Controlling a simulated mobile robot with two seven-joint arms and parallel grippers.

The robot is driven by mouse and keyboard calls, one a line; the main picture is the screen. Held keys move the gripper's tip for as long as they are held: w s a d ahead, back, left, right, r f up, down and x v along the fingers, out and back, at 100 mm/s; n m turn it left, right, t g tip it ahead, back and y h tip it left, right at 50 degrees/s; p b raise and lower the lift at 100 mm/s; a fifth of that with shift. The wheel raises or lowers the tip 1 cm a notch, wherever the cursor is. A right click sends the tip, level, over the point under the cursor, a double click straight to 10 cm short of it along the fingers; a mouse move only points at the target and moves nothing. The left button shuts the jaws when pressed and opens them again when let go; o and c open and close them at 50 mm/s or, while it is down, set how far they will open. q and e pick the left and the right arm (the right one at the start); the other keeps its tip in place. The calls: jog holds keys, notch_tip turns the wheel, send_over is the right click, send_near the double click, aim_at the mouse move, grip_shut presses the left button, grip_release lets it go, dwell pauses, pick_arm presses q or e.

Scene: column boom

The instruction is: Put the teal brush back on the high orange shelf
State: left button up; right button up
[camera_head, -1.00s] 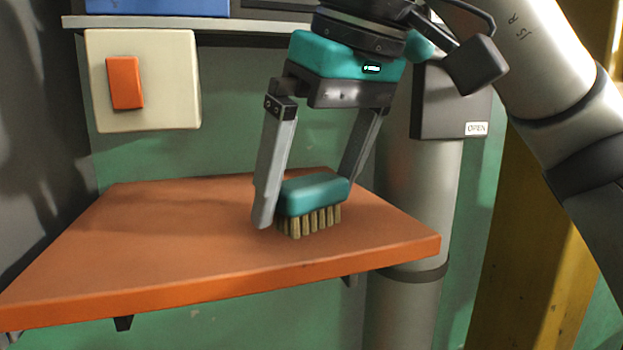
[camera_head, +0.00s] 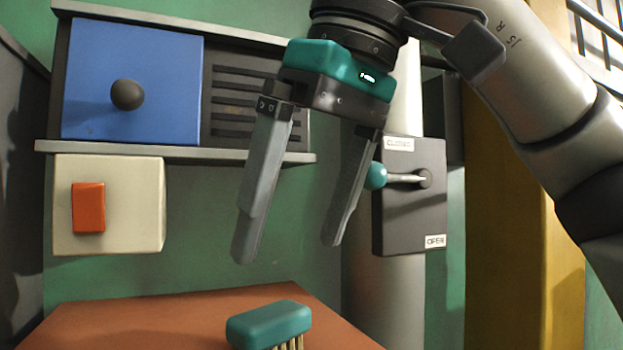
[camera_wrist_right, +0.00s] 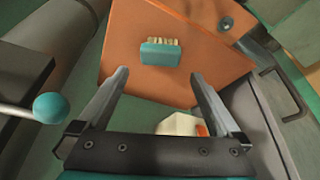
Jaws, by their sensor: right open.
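The teal brush (camera_head: 268,325) sits on the orange shelf (camera_head: 150,318), bristles down, near the bottom of the head view. In the right wrist view the brush (camera_wrist_right: 160,53) lies on the orange shelf (camera_wrist_right: 200,85), apart from the fingers. My right gripper (camera_head: 288,252) is open and empty above the brush. In the right wrist view its two fingers (camera_wrist_right: 160,75) are spread with nothing between them. My left gripper is not in view.
A grey box with a teal-knobbed lever (camera_head: 410,190) is mounted on a pipe right of the gripper. A white plate with an orange switch (camera_head: 88,208) and a blue panel with a dark knob (camera_head: 130,80) are at left. A grey ledge (camera_head: 180,151) runs below the blue panel.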

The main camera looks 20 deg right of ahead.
jog(key=shift+v, duration=1.4)
dwell(1.3)
